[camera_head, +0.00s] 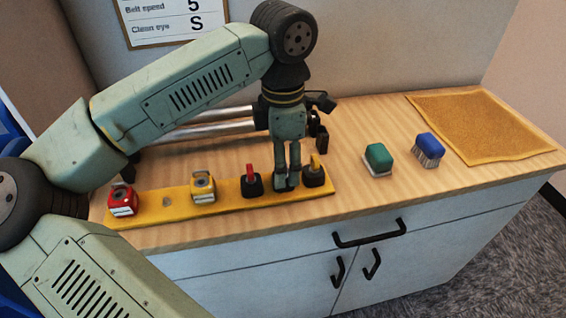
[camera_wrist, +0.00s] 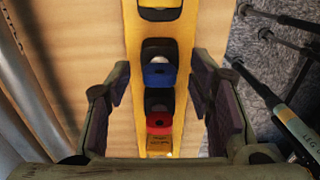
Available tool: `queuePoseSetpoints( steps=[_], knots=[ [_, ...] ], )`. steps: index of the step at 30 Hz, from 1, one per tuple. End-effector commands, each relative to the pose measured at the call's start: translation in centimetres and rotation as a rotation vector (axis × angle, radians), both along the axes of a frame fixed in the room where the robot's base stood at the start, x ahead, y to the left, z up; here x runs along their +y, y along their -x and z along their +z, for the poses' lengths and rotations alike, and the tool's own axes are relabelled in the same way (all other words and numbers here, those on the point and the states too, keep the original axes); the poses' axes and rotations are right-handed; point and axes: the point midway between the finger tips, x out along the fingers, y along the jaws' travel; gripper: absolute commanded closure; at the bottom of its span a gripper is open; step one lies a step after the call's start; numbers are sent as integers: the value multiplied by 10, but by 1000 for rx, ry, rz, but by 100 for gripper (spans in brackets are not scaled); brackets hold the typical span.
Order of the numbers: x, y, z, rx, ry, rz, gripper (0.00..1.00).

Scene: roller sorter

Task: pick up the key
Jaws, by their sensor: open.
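A yellow strip (camera_head: 228,198) along the bench's front edge carries black holders with coloured tops. A red-topped one (camera_head: 251,182) and a yellow-topped one (camera_head: 313,175) stand on either side of my gripper (camera_head: 287,184). In the wrist view, a blue-topped holder (camera_wrist: 158,75) lies between my fingers, and a red top (camera_wrist: 159,122) shows nearer the wrist. My gripper (camera_wrist: 158,90) is open, pointing down over the strip, with a gap on both sides of the blue top. The blue top is hidden in the head view. I cannot tell which top is the key.
A red padlock-like block (camera_head: 122,200) and a yellow one (camera_head: 203,187) stand further left on the strip. Metal rollers (camera_head: 205,131) lie behind it.

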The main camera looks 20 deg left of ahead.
Motion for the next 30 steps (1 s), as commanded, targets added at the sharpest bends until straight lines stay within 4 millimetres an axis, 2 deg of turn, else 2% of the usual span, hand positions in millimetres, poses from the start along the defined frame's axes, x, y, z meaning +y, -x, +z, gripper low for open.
queuePoseSetpoints(
  steps=[8, 27, 30],
  knots=[
    [0, 0, -5, -1, 1, 0, 52],
    [0, 0, -4, -1, 1, 0, 94],
    [0, 0, -4, -1, 1, 0, 95]
  ],
)
